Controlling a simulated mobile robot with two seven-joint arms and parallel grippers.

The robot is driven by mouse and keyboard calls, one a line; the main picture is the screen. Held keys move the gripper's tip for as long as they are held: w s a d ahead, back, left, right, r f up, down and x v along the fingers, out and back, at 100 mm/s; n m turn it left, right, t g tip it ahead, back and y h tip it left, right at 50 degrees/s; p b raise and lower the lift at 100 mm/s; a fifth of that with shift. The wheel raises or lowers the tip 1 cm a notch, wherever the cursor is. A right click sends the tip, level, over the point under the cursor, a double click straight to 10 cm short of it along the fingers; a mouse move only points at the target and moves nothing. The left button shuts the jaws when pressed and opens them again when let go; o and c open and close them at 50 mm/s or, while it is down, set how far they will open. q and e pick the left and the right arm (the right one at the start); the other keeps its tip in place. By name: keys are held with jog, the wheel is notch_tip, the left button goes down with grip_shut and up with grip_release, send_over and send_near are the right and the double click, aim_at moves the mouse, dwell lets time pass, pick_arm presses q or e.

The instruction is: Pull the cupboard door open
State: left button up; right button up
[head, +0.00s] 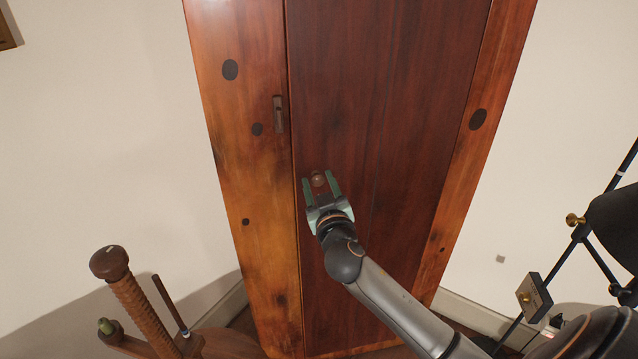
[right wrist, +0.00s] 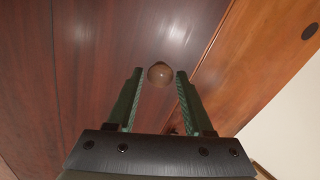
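The cupboard door (head: 390,90) is a tall dark red-brown panel, shut within a lighter orange-brown frame (head: 240,160). A small round knob (head: 318,181) sits near the door's left edge. My right gripper (head: 320,182) is open in front of the door, with its green fingers on either side of the knob. In the right wrist view the knob (right wrist: 160,74) shows between the two fingertips, with gaps on both sides, so it is not gripped. My left gripper is not in view.
A small latch plate (head: 278,114) is on the frame left of the door. A wooden object with a threaded post (head: 140,310) stands at the lower left. A black stand with brass knobs (head: 575,220) is at the right. Bare wall flanks the cupboard.

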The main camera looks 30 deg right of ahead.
grip_shut()
dwell(1.1)
